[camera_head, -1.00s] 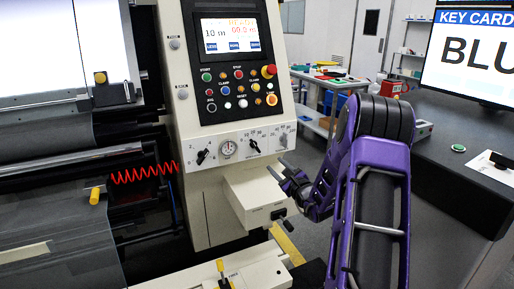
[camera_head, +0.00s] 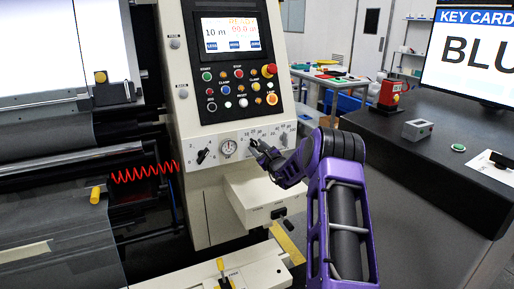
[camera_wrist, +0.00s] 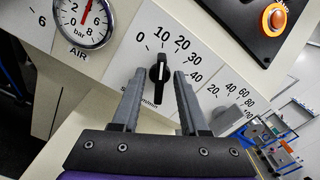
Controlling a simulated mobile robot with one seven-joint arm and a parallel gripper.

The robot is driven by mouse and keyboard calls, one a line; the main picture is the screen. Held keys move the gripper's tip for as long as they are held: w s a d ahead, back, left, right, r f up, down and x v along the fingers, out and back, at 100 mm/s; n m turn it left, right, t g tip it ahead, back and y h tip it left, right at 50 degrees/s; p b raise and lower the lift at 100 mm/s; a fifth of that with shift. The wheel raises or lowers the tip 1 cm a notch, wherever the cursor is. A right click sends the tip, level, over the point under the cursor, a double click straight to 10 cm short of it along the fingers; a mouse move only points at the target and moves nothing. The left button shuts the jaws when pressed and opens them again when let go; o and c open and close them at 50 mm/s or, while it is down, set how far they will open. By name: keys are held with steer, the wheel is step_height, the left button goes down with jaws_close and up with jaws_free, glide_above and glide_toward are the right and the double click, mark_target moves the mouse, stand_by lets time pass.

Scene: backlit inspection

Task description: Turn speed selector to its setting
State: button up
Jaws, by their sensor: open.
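The speed selector is a black knob (camera_wrist: 159,72) on a pale panel, with a scale from 0 to 40 around it. Its white pointer mark faces up in the wrist view, near the 10 or between 10 and 20. The label below it is partly hidden by a finger. My gripper (camera_wrist: 160,78) is open, with one finger on each side of the knob; I cannot tell whether either touches it. In the head view my gripper (camera_head: 260,150) is at the panel and covers most of the knob.
Left of the knob is the air gauge (camera_wrist: 84,18); to its right is a grey knob (camera_wrist: 226,118) with a 20 to 100 scale. An orange button (camera_wrist: 274,19) sits above right. A cream box (camera_head: 262,203) juts out below the panel. The monitor (camera_head: 470,55) reads KEY CARD BLU, cut off.

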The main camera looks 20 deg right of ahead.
steer(key=shift+w, duration=0.1)
jaws_close()
